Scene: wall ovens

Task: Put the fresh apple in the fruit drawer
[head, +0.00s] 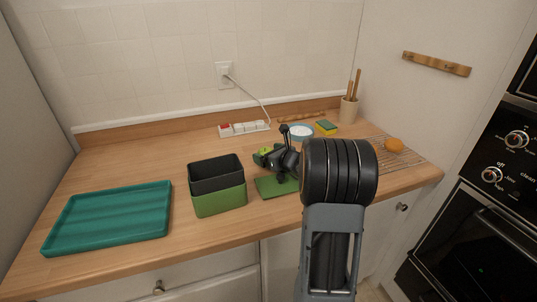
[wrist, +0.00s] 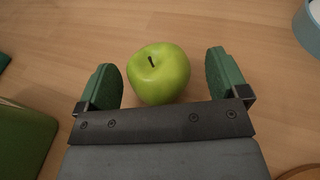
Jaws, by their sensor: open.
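A green apple (head: 263,151) stands on the wooden counter, partly hidden by my gripper (head: 276,158) in the head view. In the wrist view the apple (wrist: 160,74) is upright, stem up, between the two green finger pads of my gripper (wrist: 164,76). The gripper is open. A gap shows on each side of the apple, the right one wider. A white drawer front (head: 205,282) with a round knob is below the counter and looks shut. I cannot tell which drawer or box is the fruit drawer.
A green box (head: 218,201) with a dark box (head: 215,176) stands left of the apple. A teal tray (head: 105,217) lies farther left. A green mat (head: 272,187), blue bowl (head: 299,132), power strip (head: 244,129) and an orange fruit (head: 394,145) on a wire rack are nearby.

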